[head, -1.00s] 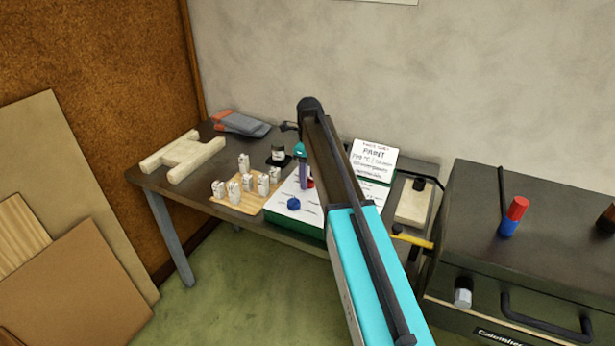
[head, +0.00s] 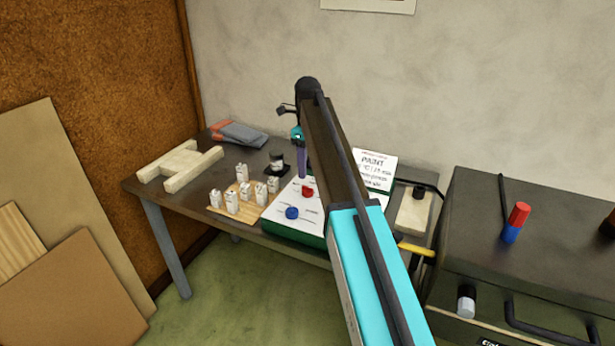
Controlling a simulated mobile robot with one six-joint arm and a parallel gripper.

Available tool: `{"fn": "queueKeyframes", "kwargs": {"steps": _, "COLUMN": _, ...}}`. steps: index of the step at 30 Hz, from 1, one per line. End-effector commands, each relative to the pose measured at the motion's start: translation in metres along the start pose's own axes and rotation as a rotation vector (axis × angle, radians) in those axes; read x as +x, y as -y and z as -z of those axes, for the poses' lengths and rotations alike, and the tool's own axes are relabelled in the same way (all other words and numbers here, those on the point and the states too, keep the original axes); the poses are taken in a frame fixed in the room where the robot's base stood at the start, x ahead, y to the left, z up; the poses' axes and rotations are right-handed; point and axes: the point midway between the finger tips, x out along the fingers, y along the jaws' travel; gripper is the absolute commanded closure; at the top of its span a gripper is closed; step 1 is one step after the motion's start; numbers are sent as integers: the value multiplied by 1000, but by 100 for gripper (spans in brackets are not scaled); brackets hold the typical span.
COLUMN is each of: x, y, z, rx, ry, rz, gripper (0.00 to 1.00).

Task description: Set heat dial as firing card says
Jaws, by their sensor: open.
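A green box with a sloped white top panel (head: 281,225) stands on the dark bench and carries a red dial (head: 307,191) and a blue dial (head: 292,213). I cannot read the dials' markings or settings. The white firing card (head: 376,171) stands behind the panel's right side. It reads "PAINT" with a °C line below; my arm hides its left part and the temperature number. My gripper (head: 302,176) points down above the panel, just behind and above the red dial, apparently apart from it. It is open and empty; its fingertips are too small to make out.
White figures on a board (head: 216,220) stand left of the panel, with a small black jar (head: 277,158) behind. A dark kiln-like box (head: 470,245) with a red-and-blue item (head: 515,221) stands right. My arm crosses over the panel's right side.

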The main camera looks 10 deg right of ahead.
Motion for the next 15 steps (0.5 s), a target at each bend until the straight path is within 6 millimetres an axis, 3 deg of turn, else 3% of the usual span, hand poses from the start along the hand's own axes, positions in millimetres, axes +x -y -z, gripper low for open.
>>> {"fn": "queueKeyframes", "kwargs": {"steps": 7, "x": -34, "y": 2, "z": -1, "rx": 0, "ry": 2, "rz": 2, "gripper": 49}}
{"fn": "queueKeyframes", "kwargs": {"steps": 15, "x": -53, "y": 1, "z": -1, "rx": 0, "ry": 2, "rz": 1, "gripper": 49}}
